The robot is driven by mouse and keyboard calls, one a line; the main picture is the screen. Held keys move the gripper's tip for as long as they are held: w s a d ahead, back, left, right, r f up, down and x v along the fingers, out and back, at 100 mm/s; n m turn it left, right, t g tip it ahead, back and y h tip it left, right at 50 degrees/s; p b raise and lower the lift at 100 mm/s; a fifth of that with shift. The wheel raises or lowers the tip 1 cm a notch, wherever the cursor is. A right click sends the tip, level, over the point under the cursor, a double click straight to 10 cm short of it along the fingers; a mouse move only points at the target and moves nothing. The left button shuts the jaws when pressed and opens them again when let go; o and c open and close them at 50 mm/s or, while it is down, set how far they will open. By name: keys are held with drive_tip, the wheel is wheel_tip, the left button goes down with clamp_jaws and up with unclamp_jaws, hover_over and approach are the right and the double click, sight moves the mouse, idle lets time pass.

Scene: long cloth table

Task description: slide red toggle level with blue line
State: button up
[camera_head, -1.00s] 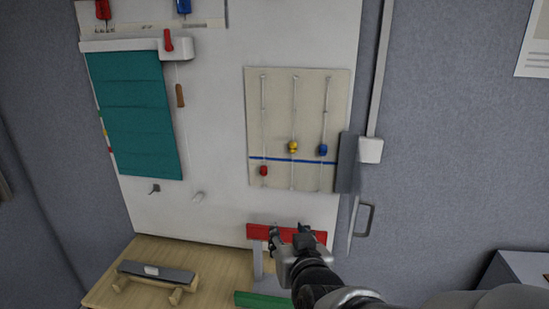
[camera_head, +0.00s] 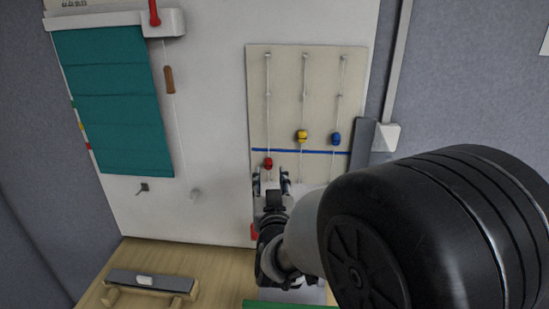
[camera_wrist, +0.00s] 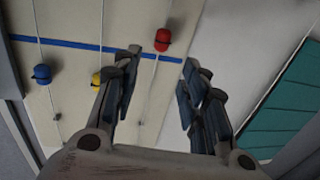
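The red toggle (camera_head: 268,163) sits on the left cord of the beige board (camera_head: 283,100), a little below the blue line (camera_head: 315,152). In the wrist view the red toggle (camera_wrist: 162,40) appears ahead of the fingertips, roughly between them sideways, with the blue line (camera_wrist: 75,46) on its near side in the picture. My gripper (camera_head: 271,176) is open and empty, close below the red toggle in the head view; its two fingers (camera_wrist: 163,62) are spread apart. I see no contact with the toggle.
A yellow toggle (camera_head: 302,136) and a blue toggle (camera_head: 336,138) sit above the line on the cords to the right. A teal blind (camera_head: 115,100) hangs at the left. A wooden table (camera_head: 215,275) lies below, bearing a grey-topped block (camera_head: 150,281).

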sight(269, 162)
drive_tip(key=w, duration=0.5)
drive_tip(key=w+a, duration=0.1)
drive_tip(key=w, duration=0.2)
drive_tip(key=shift+w+b, duration=0.1)
drive_tip(key=shift+b, duration=0.25)
clamp_jaws()
